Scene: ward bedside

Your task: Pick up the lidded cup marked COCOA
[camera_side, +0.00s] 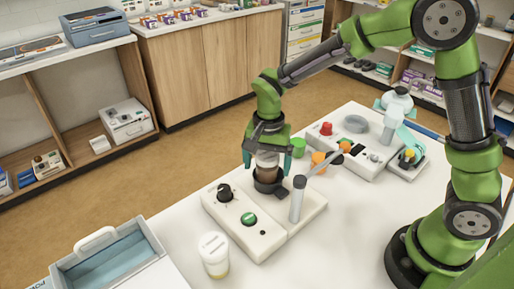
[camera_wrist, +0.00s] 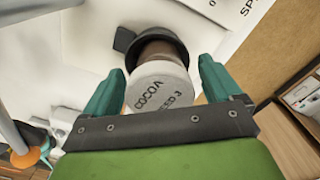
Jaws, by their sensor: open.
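The lidded cup marked COCOA (camera_wrist: 158,88) has a pale lid with dark lettering and a brown body. In the wrist view it lies between the two fingers of my gripper (camera_wrist: 163,92), with a gap at the fingers. In the side view the cup (camera_side: 267,160) stands in a dark round holder (camera_side: 268,183) on a white device. My gripper (camera_side: 266,150) is open and comes down from above around the cup's upper part. The fingers partly hide the cup in the side view.
Beside the cup, a grey-topped post (camera_side: 297,200) rises from the white device (camera_side: 245,235). A white lidded container (camera_side: 214,255) stands in front. Green (camera_side: 298,147) and orange (camera_side: 318,160) cups stand behind. An open box (camera_side: 105,262) is at front left.

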